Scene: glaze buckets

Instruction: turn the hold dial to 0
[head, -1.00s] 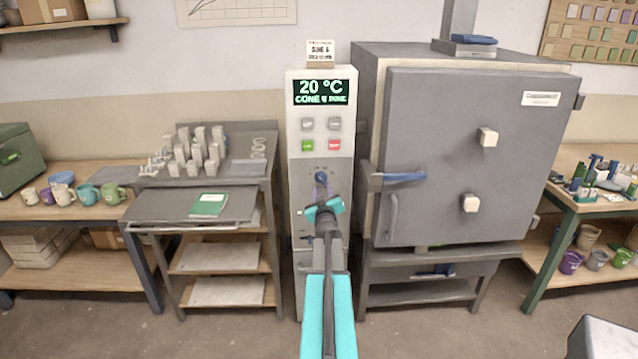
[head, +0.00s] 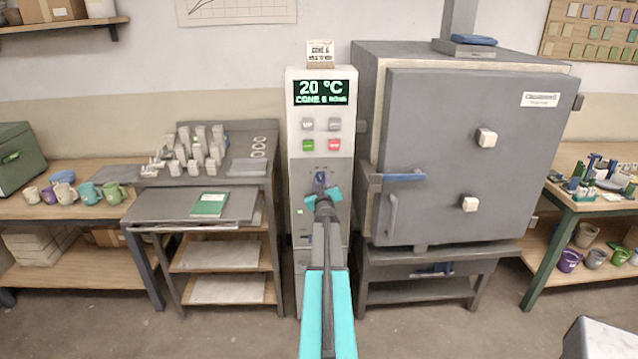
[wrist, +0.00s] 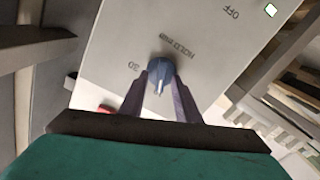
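The hold dial (wrist: 161,76) is a small blue knob with a white pointer line on the pale kiln control panel (wrist: 110,50). In the wrist view it lies below the turned "HOLD MIN" print, with "30" to its left. Its pointer line runs toward the bottom of that view. My gripper (wrist: 160,85) has one purple finger at each side of the dial, and the fingers are apart. I cannot tell if they touch the knob. In the head view, my gripper (head: 320,183) is in front of the dial's place on the panel and largely hides the knob.
The control panel's display (head: 322,92) reads 20 °C, cone 6. Several buttons sit below it. The grey kiln (head: 470,120) with its blue handle (head: 405,177) stands close at right. A rack (head: 190,207) with a green book (head: 209,204) stands at left.

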